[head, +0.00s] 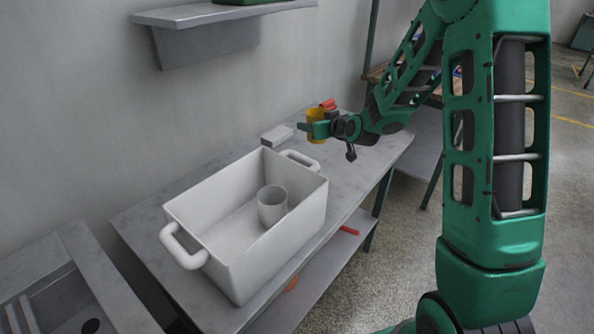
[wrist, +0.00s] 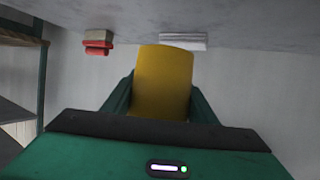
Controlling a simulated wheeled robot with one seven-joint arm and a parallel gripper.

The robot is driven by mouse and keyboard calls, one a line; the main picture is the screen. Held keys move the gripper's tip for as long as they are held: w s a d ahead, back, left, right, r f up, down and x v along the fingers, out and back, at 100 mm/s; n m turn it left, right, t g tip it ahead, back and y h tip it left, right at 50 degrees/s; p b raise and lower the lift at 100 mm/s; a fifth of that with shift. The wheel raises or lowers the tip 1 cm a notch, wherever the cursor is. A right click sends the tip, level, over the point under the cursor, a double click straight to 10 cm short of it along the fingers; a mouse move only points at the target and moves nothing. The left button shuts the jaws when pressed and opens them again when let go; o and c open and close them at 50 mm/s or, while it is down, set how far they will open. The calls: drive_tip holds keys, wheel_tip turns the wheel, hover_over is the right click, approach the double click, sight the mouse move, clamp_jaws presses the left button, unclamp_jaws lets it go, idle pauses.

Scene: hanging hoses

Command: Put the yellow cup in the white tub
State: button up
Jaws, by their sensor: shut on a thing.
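The yellow cup (head: 316,126) is between the fingers of my gripper (head: 318,129), beyond the far right end of the white tub in the head view. In the wrist view the yellow cup (wrist: 163,80) sits between the two green fingers, which are shut on it. The cup appears to be held just above or at the table surface; I cannot tell which. The white tub (head: 279,241) stands on the grey table, open at the top, with a handle at each end. A whitish-grey cup (head: 272,203) stands inside it.
A red object (head: 328,103) lies behind my gripper, and a pale grey block (head: 277,136) lies beyond the tub on the table (head: 147,222). A wall shelf (head: 205,14) hangs above at the back. A sink-like grey unit (head: 62,285) stands at left.

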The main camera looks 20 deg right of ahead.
drive_tip(key=shift+a+r, duration=0.15)
drive_tip(key=shift+a, duration=0.7)
approach(306, 150)
drive_tip(key=shift+n, duration=0.3)
drive_tip(key=shift+w+a+r, duration=0.2)
drive_tip(key=shift+w+a, duration=0.6)
drive_tip(key=shift+a, duration=0.1)
drive_tip(key=shift+w+a+r, duration=0.2)
drive_tip(key=shift+w+a, duration=0.55)
drive_tip(key=shift+a, duration=0.15)
drive_tip(key=shift+f, duration=0.1)
drive_tip(key=o, duration=1.2)
drive_tip(key=shift+o, duration=0.2)
drive_tip(key=v, duration=1.2)
drive_tip(key=shift+w+d, duration=0.1)
drive_tip(key=shift+d, duration=0.1)
